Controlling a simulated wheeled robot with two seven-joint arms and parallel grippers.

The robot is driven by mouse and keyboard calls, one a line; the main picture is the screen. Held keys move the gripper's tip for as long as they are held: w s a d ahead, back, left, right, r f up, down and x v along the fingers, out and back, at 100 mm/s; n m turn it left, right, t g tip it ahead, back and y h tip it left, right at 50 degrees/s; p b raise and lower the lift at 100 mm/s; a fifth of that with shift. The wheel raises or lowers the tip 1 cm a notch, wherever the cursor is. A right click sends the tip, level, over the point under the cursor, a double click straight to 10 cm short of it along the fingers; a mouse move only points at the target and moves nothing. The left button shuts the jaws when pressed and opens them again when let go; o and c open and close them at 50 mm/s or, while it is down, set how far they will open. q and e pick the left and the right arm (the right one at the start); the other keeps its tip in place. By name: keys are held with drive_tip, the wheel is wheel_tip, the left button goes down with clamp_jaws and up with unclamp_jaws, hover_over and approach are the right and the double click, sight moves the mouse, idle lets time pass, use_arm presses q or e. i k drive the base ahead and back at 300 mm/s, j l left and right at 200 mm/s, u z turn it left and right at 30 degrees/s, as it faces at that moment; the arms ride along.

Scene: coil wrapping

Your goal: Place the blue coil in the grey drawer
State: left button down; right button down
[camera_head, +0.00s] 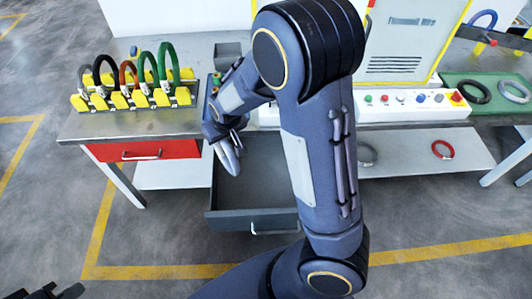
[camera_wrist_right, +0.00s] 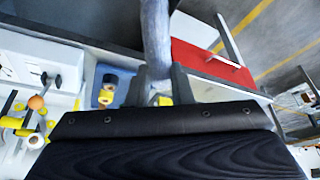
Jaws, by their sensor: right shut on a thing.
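The grey drawer (camera_head: 252,221) is pulled open under the table, and its visible interior looks empty. My right gripper (camera_wrist_right: 157,85) is shut on a grey-blue coil (camera_wrist_right: 156,38), of which only part shows. In the head view the held coil (camera_head: 228,158) hangs over the left side of the open drawer, and my right arm hides much around it.
A yellow rack (camera_head: 125,99) with several upright coils stands on the left table. A red drawer (camera_head: 112,151) below it is shut. A control panel (camera_head: 412,107) stands right of my arm. A red coil (camera_head: 442,149) lies on a lower shelf, with other coils on a green mat (camera_head: 492,103).

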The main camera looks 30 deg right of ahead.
sight(268, 181)
drive_tip(key=k+l+u, duration=0.2)
drive_tip(key=l, duration=0.3)
drive_tip(key=k+l+u, duration=0.15)
drive_tip(key=l, duration=0.35)
drive_tip(key=k+l+u, duration=0.2)
drive_tip(key=k+l, duration=0.2)
drive_tip(key=k+l+u, duration=0.15)
drive_tip(key=k+l, duration=0.15)
drive_tip(key=l, duration=0.15)
